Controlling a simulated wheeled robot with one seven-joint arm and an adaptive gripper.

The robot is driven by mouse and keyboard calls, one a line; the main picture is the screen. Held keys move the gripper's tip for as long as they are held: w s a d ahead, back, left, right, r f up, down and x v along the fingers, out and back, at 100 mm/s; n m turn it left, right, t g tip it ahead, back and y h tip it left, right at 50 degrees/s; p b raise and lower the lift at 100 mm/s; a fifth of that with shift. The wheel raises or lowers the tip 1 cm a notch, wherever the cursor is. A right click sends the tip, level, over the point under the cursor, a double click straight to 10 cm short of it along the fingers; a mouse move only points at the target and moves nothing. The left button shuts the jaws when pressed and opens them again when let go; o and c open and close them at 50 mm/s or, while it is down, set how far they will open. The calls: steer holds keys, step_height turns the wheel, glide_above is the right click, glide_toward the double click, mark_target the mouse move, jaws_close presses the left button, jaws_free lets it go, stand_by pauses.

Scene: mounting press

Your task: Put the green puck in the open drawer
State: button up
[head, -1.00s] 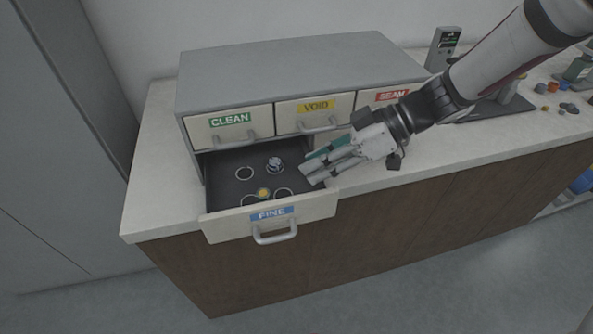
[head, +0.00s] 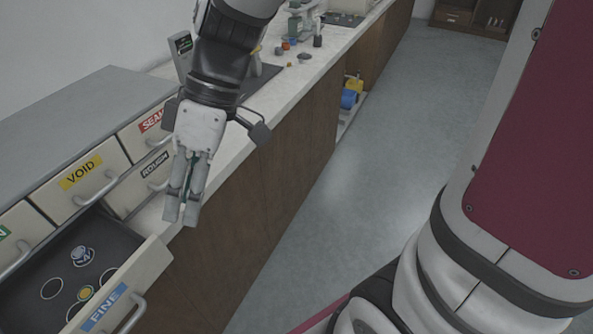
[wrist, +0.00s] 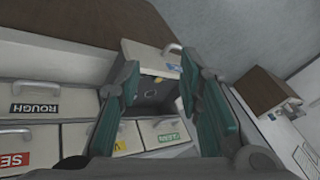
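The open drawer (head: 150,262), labelled FINE, is pulled out at the lower left of the head view. Marked rings lie on its dark floor. A small round piece with a yellow centre and greenish edge (head: 85,293) sits in one ring, and a grey-silver piece (head: 82,256) sits in another. I cannot tell whether the yellow-green piece is the green puck; no plainly green puck shows elsewhere. My gripper (head: 182,220) is just right of the drawer, in front of the ROUGH drawer. In the wrist view its teal-padded fingers (wrist: 158,95) are apart, with nothing visible between them.
Shut drawers labelled VOID (head: 82,172), SEAM and ROUGH (head: 153,166) stand beside the open one in the grey cabinet (head: 75,115). The counter (head: 290,85) runs away to the back, with small coloured pieces on it. The floor (head: 385,150) at the right is clear.

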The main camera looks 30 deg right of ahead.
steer(key=s+d+r+m+t+h, duration=0.2)
steer(key=s+d+m+h, duration=0.1)
steer(key=s+d+m, duration=0.2)
steer(key=s+d+r+m+t+h, duration=0.1)
steer(key=s+d+m+t+h, duration=0.1)
steer(key=s+d+m, duration=0.4)
steer(key=d+m, duration=0.1)
steer(key=d, duration=0.3)
steer(key=shift+d+r+t+h, duration=0.3)
steer(key=shift+r+h, duration=0.1)
steer(key=shift+s+r, duration=0.1)
steer(key=shift+r, duration=0.05)
